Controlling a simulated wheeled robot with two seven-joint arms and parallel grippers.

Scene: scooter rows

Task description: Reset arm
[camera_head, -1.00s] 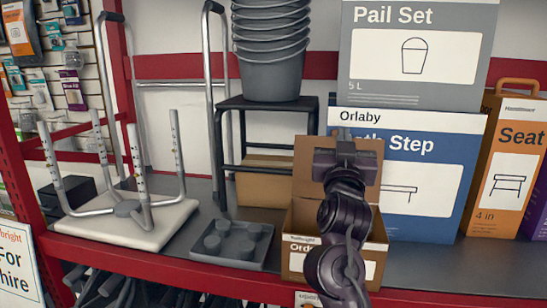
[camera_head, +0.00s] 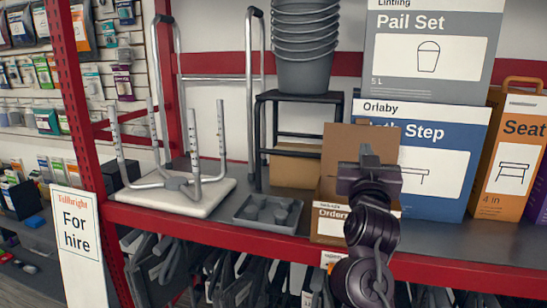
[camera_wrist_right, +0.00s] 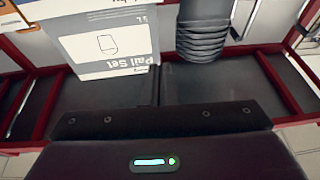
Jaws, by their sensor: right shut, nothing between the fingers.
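My right gripper (camera_head: 368,158) shows in the head view, raised in front of an open cardboard box (camera_head: 330,225) on the shelf. Its jaws are shut with nothing between them. My dark arm links below it hide part of the box and the shelf edge. In the right wrist view the dark gripper body (camera_wrist_right: 155,130) fills the bottom, and the Pail Set box (camera_wrist_right: 105,45) and stacked pails (camera_wrist_right: 202,35) appear beyond it. My left gripper is not in view.
The red-edged shelf (camera_head: 240,242) carries an upturned stool (camera_head: 180,190), a grey tray (camera_head: 268,212), a black step stool (camera_head: 300,98), a blue Step box (camera_head: 440,185) and an orange Seat box (camera_head: 510,170).

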